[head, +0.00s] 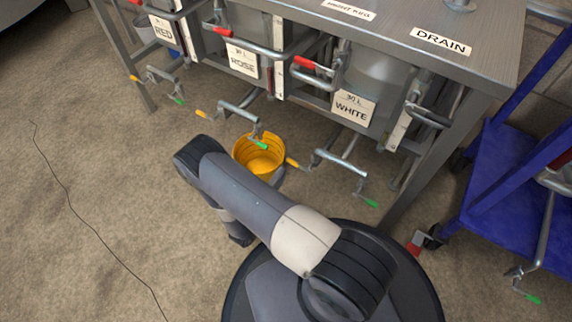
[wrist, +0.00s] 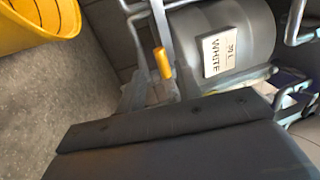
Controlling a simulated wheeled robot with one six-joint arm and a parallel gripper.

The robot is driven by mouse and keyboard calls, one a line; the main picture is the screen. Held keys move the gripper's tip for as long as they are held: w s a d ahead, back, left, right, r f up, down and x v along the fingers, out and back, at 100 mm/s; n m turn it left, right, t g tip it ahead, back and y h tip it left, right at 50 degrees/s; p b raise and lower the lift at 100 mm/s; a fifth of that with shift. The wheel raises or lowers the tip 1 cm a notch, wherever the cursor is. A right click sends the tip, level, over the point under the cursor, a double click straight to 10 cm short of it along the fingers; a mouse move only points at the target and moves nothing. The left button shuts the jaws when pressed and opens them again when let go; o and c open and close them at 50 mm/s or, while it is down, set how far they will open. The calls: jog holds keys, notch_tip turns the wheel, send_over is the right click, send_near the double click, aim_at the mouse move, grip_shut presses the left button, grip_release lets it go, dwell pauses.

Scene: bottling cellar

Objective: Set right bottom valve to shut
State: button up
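The right bottom valve (head: 340,162) is a bent grey pipe under the tank labelled WHITE. It has an orange handle (head: 292,162) at its left end and a green-tipped handle (head: 371,203) at its right end. In the wrist view the orange handle (wrist: 163,63) stands just ahead of my gripper (wrist: 158,82). Grey fingers show on either side, apart, with the handle in line with the gap between them. I cannot tell whether they touch it. In the head view my arm hides most of the gripper.
A yellow bucket (head: 258,155) stands close left of the valve. Similar valves (head: 240,112) hang under the ROSE and RED tanks. A steel table with a DRAIN label (head: 441,41) is above. A blue cart (head: 510,190) stands at right. The floor at left is clear except for a thin cable.

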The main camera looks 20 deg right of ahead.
aim_at(289, 160)
jog(key=v, duration=0.4)
jog(key=shift+p, duration=0.3)
jog(key=shift+d, duration=0.1)
jog(key=shift+b+x, duration=1.35)
jog(key=shift+x, duration=3.95)
